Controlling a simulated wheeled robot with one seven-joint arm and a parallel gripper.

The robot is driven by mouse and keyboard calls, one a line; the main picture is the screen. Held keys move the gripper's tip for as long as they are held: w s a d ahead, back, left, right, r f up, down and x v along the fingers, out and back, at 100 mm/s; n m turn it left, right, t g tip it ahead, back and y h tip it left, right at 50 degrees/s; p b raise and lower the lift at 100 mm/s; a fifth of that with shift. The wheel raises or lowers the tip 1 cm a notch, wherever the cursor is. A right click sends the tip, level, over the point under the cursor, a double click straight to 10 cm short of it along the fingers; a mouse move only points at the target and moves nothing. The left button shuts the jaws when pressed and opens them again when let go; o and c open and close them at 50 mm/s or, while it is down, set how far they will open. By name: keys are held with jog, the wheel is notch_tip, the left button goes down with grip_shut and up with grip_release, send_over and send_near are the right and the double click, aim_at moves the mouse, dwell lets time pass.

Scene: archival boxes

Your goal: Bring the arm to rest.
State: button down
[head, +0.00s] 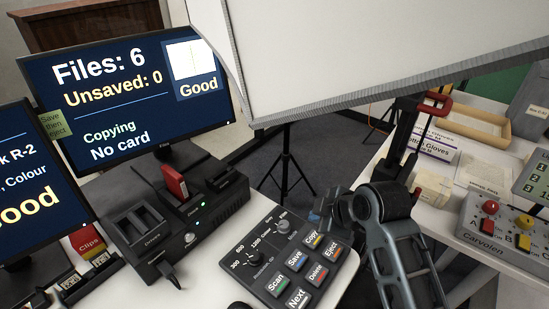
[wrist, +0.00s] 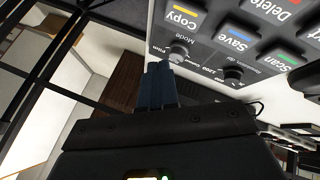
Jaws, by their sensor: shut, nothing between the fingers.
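My gripper (wrist: 160,72) is shut and empty, with its dark blue fingertips together in the wrist view. In that view the tips are by a knob (wrist: 179,52) of the button panel (wrist: 225,62); I cannot tell whether they touch it. In the head view my gripper (head: 318,217) is at the far right edge of the same panel (head: 262,290), near the Copy button (head: 312,239). My grey arm comes up from the lower right and bends over the gap between two tables.
Left of the panel stands a dark dock (head: 190,222) with a red card (head: 174,182) upright in it. Behind are a monitor (head: 140,110) reading "Copying, No card" and a white board (head: 390,60). The right table (head: 400,190) carries a tray (head: 470,125) and control box (head: 495,225).

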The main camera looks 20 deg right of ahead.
jog(key=shift+f, duration=0.1)
jog(key=s+a+f+m, duration=0.1)
jog(key=s, duration=0.2)
jog(key=s+a+f+m+t, duration=0.1)
jog(key=s+f, duration=0.1)
jog(key=s, duration=0.1)
jog(key=s+a+f+m, duration=0.1)
jog(key=s+m, duration=0.1)
jog(key=s, duration=0.1)
jog(key=shift+s+a+f+t, duration=0.15)
jog(key=shift+s+a+t, duration=0.1)
jog(key=shift+a+t, duration=0.15)
jog(key=s+d+r+m+t+h, duration=0.1)
jog(key=s+r+m+t, duration=0.15)
jog(key=s, duration=0.85)
jog(key=s+d+r+m+t+h, duration=0.1)
jog(key=s+r+m, duration=0.25)
jog(key=s, duration=0.75)
jog(key=s+d+r+m+t, duration=0.1)
jog(key=s+r+m+t, duration=0.1)
jog(key=s+r, duration=0.6)
jog(key=shift+s+d+r, duration=0.25)
jog(key=shift+d+r, duration=0.15)
jog(key=shift+r, duration=0.15)
